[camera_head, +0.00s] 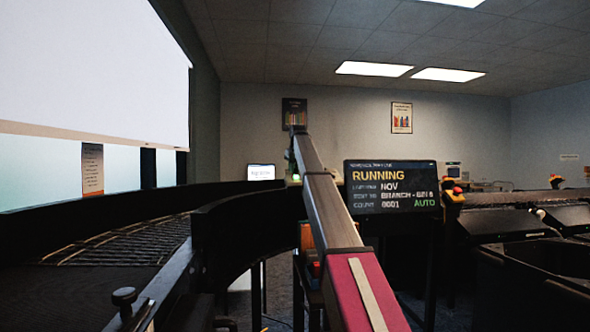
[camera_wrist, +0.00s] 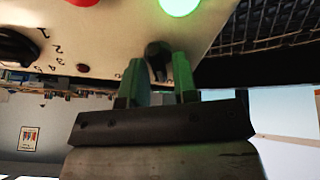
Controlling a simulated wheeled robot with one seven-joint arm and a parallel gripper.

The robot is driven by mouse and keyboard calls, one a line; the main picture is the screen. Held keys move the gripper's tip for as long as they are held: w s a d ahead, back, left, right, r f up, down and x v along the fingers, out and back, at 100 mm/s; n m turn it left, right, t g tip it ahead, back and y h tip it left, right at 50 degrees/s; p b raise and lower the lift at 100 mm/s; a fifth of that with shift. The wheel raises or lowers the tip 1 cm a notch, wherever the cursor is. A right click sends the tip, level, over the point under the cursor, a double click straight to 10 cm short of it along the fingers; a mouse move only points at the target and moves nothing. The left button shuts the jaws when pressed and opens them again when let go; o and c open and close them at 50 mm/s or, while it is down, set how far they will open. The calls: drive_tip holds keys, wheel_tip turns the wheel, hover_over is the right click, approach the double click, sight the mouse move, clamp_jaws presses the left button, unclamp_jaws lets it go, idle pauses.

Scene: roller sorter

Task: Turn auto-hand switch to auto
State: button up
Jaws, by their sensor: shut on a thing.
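The auto-hand switch (camera_wrist: 156,52) is a small black knob on a pale control panel (camera_wrist: 115,42) in the wrist view. My gripper (camera_wrist: 158,68) has its green fingers on either side of the knob, shut on it. The fingers partly hide the knob and any labels beside it. In the head view my gripper (camera_head: 293,167) is small at the far end of my arm, and the switch cannot be made out. The display screen (camera_head: 390,188) reads RUNNING, with AUTO in green at its lower right.
On the panel, a lit green button (camera_wrist: 181,5) is close to the knob; a red button (camera_wrist: 83,2) and a numbered black dial (camera_wrist: 17,47) are farther left. A curved roller conveyor (camera_head: 120,245) fills the left of the head view. Black bins (camera_head: 535,275) stand at right.

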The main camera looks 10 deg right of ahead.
drive_tip(key=shift+n, duration=0.6)
drive_tip(key=o, duration=0.7)
drive_tip(key=shift+c, duration=0.2)
drive_tip(key=shift+r, duration=0.1)
drive_tip(key=v, duration=1)
drive_tip(key=shift+r, duration=0.3)
drive_tip(key=shift+s, duration=0.2)
